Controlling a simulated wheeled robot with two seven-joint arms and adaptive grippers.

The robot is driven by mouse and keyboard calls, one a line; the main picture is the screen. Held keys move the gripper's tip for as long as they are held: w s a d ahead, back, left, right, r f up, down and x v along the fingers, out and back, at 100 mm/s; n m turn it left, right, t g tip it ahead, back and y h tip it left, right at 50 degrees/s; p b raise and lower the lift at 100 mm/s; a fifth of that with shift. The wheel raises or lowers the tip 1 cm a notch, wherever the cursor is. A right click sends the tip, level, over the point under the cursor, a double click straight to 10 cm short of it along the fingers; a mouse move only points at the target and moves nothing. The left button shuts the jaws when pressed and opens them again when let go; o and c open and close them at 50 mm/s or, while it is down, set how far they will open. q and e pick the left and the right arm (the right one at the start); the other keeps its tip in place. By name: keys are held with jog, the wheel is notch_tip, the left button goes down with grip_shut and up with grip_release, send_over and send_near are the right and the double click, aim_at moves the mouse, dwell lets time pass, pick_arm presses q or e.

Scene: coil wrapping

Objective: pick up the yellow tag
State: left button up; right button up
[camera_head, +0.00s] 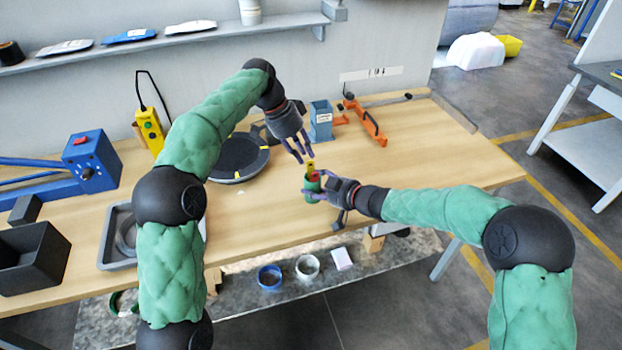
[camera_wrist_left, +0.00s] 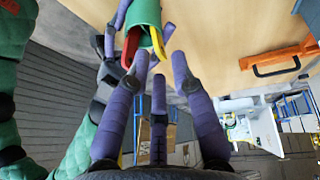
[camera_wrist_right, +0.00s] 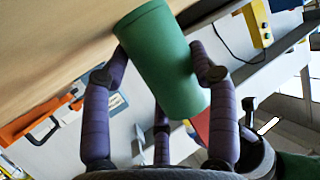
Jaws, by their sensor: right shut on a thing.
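The yellow tag (camera_head: 310,167) stands up out of a green cup (camera_head: 312,188), with a red tag beside it. My left gripper (camera_head: 304,155) is above the cup with its fingers pointing down at it. In the left wrist view its fingers are apart, and the yellow tag (camera_wrist_left: 158,42) shows just beyond and between the fingertips, next to the red tag (camera_wrist_left: 132,46). My right gripper (camera_head: 315,186) is shut around the green cup, which also shows between its fingers in the right wrist view (camera_wrist_right: 160,58). The cup hides the lower ends of the tags.
Behind the grippers are a blue box (camera_head: 320,121) and an orange tool (camera_head: 366,122). A dark round dish (camera_head: 240,157) lies left of the cup. A grey tray (camera_head: 118,252) and black bin (camera_head: 33,260) are at the left. The table (camera_head: 430,155) is clear at the right.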

aim_at(309, 167)
pick_arm(q)
jog(key=shift+s+a+x, duration=0.1)
jog(key=shift+x, duration=1.2)
jog(key=shift+s+a+x, duration=0.1)
jog(key=shift+x, duration=1.2)
jog(key=shift+f, duration=0.1)
grip_shut()
